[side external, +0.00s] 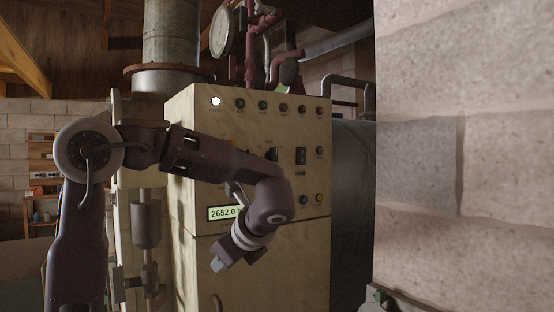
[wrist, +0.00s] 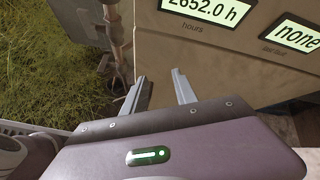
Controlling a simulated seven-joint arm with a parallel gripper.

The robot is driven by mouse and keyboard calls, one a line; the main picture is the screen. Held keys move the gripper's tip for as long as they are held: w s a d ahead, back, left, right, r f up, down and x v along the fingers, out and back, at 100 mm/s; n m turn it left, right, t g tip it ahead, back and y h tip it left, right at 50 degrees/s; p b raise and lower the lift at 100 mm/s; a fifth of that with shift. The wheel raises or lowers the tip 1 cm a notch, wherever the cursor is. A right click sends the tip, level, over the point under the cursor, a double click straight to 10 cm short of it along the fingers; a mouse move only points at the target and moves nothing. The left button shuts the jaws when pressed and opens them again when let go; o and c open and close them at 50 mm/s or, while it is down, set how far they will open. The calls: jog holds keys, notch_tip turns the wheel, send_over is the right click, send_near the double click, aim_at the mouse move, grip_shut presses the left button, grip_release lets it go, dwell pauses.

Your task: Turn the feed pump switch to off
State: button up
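A cream control panel (side external: 190,128) carries a row of small round lamps or buttons along its top, one of them lit white (side external: 216,101). Lower on its right side are a black rectangular switch (side external: 301,156) and a dark part (side external: 271,154) partly behind my arm. Labels are too small to read, so I cannot tell which control is the feed pump switch. My gripper (side external: 218,264) hangs in front of the panel's lower part, below the hours display (side external: 222,212). In the wrist view, my gripper (wrist: 160,76) is open and empty, its two fingers apart below the displays.
The wrist view shows the hours display (wrist: 207,9) and a last-fault display reading "none" (wrist: 297,38). Vertical piping (side external: 146,225) stands left of the panel. A block wall (side external: 460,150) fills the right side. A gauge (side external: 222,32) and red pipes (side external: 285,62) rise behind.

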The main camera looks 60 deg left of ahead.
jog(key=w+r+m+y, duration=0.1)
jog(key=w+r+y, duration=0.1)
jog(key=w+r, duration=0.1)
jog(key=w+r+m+y, duration=0.1)
jog(key=w+r+y, duration=0.2)
jog(key=w+r+m+y, duration=0.2)
jog(key=r, duration=0.2)
jog(key=shift+w+a+r+g, duration=0.1)
jog(key=shift+w+a+g, duration=0.2)
jog(key=shift+w+a, duration=0.1)
jog(key=m+y, duration=0.1)
jog(key=y, duration=0.4)
send_near(276, 157)
jog(key=x, duration=0.9)
jog(key=shift+d, duration=0.1)
jog(key=shift+a+r, duration=0.2)
jog(key=shift+a, duration=0.15)
grip_shut()
